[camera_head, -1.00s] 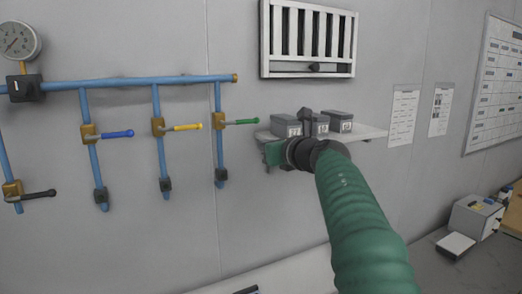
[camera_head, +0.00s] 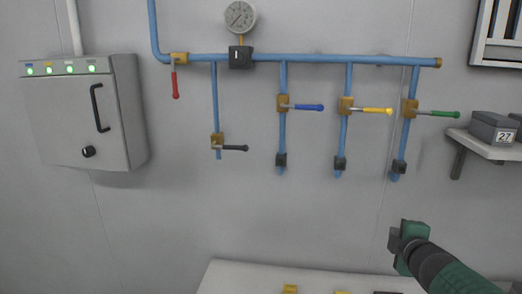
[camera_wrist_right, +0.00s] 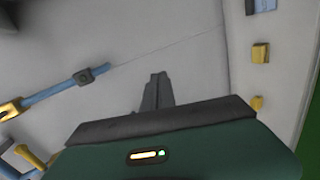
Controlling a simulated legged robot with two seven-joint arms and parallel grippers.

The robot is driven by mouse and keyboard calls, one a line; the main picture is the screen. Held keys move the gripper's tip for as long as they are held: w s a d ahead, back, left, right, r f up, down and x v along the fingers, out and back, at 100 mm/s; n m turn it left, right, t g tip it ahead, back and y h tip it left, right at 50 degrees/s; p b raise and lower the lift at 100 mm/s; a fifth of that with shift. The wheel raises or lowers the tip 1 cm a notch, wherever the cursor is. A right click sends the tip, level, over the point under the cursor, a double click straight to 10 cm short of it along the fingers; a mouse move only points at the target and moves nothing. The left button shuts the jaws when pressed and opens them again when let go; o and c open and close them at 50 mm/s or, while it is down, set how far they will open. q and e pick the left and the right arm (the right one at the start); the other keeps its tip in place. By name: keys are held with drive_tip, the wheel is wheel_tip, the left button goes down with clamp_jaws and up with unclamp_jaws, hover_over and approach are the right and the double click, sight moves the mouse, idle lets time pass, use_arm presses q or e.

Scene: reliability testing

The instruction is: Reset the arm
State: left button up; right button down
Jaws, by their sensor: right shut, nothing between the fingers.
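My right gripper (camera_head: 405,240) is at the lower right of the head view, in front of the wall and below the pipes. It is green with dark fingers. In the right wrist view the dark fingers (camera_wrist_right: 155,92) are together, with nothing between them. My left gripper is in neither view.
Blue pipes (camera_head: 320,59) on the wall carry red, black, blue, yellow and green handles and a gauge (camera_head: 240,17). A grey cabinet (camera_head: 75,120) hangs left. A shelf (camera_head: 490,148) with boxes is right. A white table (camera_head: 235,280) below bears small yellow items.

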drive_tip(key=s+a+f+m+g+y, duration=0.1)
drive_tip(key=s+a+f+m+g, duration=0.2)
drive_tip(key=f, duration=0.4)
drive_tip(key=s+a+f+m+g, duration=0.1)
drive_tip(key=s+a+f+m, duration=0.25)
drive_tip(key=f, duration=0.35)
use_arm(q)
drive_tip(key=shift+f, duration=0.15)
use_arm(e)
drive_tip(key=s+a+f+m+g+y, duration=0.1)
drive_tip(key=s+a+f+m+g, duration=0.2)
drive_tip(key=s+a+f, duration=0.3)
drive_tip(key=s+a+f+m+g+y, duration=0.1)
drive_tip(key=s+a+f+m+g, duration=0.2)
drive_tip(key=s, duration=0.9)
drive_tip(key=a+f+m, duration=0.1)
drive_tip(key=a+f, duration=0.2)
drive_tip(key=f, duration=0.2)
drive_tip(key=shift+s+f+y, duration=0.2)
drive_tip(key=shift+s+y, duration=0.2)
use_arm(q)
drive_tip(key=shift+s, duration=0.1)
use_arm(e)
drive_tip(key=shift+m, duration=0.25)
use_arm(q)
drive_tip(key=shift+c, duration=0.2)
